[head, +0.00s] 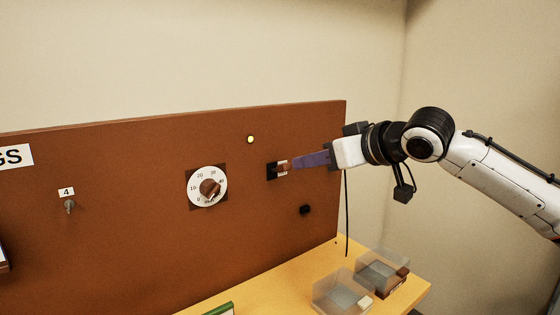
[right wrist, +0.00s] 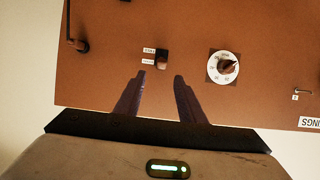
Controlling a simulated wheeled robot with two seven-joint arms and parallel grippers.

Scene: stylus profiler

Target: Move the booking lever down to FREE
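The booking lever (right wrist: 161,65) is a small brown handle on a black plate on the brown panel, with two small white labels beside it, too small to read. The right wrist view is upside down relative to the head view; there the handle sits at the plate's upper end as the panel stands. In the head view my right gripper hides part of the lever plate (head: 272,171). My right gripper (right wrist: 160,77) is open, its two purple fingers pointing at the panel with the lever seen beyond the gap between their tips. I cannot tell any contact. My left gripper is not in view.
A white dial (head: 195,196) with a brown knob is left of the lever. A lit yellow lamp (head: 251,139) is above, and a black knob (head: 305,209) below right. A hook (head: 69,206) labelled 4 is far left. Clear bins (head: 340,293) stand on the yellow table (head: 262,278).

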